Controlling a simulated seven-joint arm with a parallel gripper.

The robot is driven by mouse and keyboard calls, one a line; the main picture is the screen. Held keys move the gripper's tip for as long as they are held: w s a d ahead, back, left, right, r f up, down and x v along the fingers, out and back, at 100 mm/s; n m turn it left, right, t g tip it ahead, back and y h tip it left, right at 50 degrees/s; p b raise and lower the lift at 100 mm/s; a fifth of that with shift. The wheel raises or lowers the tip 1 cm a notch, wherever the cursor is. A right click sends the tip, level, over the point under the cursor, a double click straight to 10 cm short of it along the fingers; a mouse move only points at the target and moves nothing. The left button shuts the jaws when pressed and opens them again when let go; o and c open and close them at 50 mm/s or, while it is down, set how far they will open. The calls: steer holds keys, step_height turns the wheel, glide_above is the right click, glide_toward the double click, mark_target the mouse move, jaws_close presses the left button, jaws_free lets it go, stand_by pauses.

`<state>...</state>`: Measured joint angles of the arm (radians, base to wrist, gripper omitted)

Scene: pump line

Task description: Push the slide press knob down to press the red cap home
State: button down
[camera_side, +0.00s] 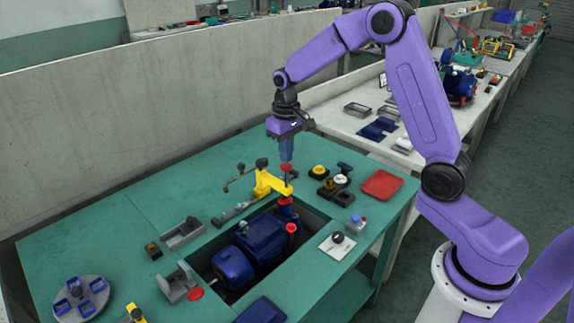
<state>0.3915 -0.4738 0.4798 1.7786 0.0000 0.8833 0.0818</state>
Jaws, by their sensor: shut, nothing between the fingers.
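The yellow slide press (268,184) stands at the back edge of the recess in the green bench. A red knob (286,168) tops its right end. A red cap (285,201) sits below that end, on top of a blue part; whether it is fully seated cannot be told. My gripper (286,158) points straight down, shut and empty, directly above the red knob. Its tips are very close to the knob; I cannot tell if they touch.
A blue motor (262,238) lies in the recess, with another red-topped part (291,229) beside it. A red tray (382,185) and black parts with yellow and white tops stand right of the press. A dark-knobbed lever (240,176) stands left. The bench's left part has clear room.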

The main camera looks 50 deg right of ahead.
steer(key=shift+f, duration=1.35)
steer(key=shift+r, duration=0.1)
stand_by(0.5)
steer(key=shift+r, duration=3.05)
steer(key=shift+s+a, duration=0.1)
steer(key=shift+a, duration=0.1)
steer(key=s+a+r+n, duration=0.1)
steer(key=s+a+n, duration=0.35)
steer(key=s, duration=0.75)
steer(key=s+a+r+n, duration=0.2)
steer(key=s+a+n, duration=0.25)
steer(key=s, duration=0.75)
steer(key=s+d+f+n, duration=0.1)
steer(key=s+d+n, duration=0.1)
steer(key=s, duration=0.8)
steer(key=shift+f+n, duration=0.15)
steer(key=shift+n, duration=0.65)
